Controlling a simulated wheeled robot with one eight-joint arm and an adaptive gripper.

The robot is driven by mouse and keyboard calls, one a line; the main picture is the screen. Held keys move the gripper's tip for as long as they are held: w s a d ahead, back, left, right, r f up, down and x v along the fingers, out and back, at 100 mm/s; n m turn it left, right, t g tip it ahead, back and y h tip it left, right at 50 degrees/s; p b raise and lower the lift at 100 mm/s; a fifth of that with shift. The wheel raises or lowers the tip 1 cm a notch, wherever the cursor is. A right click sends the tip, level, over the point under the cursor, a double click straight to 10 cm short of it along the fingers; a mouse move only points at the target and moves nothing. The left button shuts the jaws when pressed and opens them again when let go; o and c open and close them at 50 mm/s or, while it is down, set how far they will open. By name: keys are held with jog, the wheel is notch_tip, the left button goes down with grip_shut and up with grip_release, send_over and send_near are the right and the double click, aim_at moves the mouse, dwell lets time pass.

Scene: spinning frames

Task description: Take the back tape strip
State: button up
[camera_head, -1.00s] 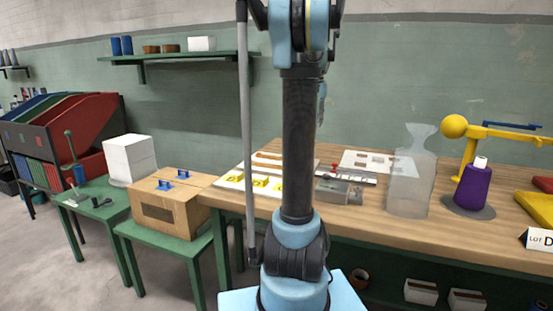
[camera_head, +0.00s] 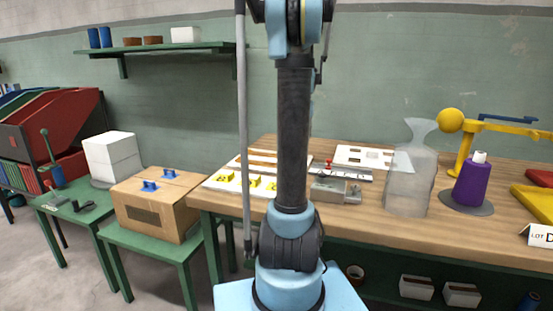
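A cardboard box (camera_head: 188,215) stands on a small green table left of the workbench. Two small blue tabs are on its top, one nearer (camera_head: 149,186) and one farther back (camera_head: 169,174). Thin brown strips (camera_head: 263,162) lie on a white board at the back left of the workbench, partly hidden by my arm. I cannot tell whether the blue tabs or the brown strips are the tape strips. My arm stands upright in the middle of the view. My gripper is out of view.
White blocks (camera_head: 110,155) stand left of the box. A green shelf (camera_head: 160,48) is on the wall.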

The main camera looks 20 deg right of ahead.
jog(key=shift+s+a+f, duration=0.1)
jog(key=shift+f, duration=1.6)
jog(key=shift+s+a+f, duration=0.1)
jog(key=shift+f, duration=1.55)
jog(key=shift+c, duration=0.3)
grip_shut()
